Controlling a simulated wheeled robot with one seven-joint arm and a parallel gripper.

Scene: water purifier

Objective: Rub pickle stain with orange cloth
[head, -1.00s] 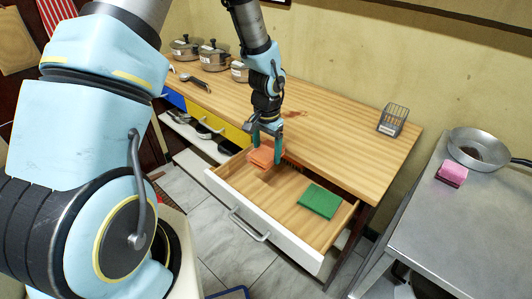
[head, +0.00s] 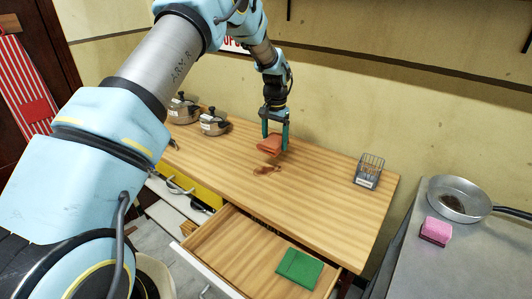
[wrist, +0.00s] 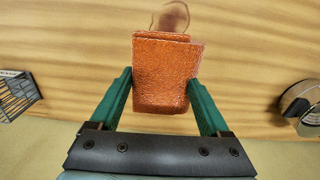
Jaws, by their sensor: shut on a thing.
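My gripper (head: 275,136) is shut on the folded orange cloth (head: 270,145) and holds it above the wooden counter. In the wrist view the orange cloth (wrist: 165,72) sits between the two green fingers of my gripper (wrist: 163,85). The pickle stain (head: 267,169) is a reddish-brown patch on the counter, just in front of and below the cloth in the head view. In the wrist view part of the stain (wrist: 175,16) shows at the top edge, beyond the cloth. The cloth appears apart from the counter.
The drawer (head: 232,240) is open, with a green cloth (head: 299,268) inside. A wire basket (head: 369,171) stands at the counter's right end. Pots (head: 213,122) stand at the left. A pan (head: 459,200) and a pink sponge (head: 436,231) rest on the metal table (head: 430,270).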

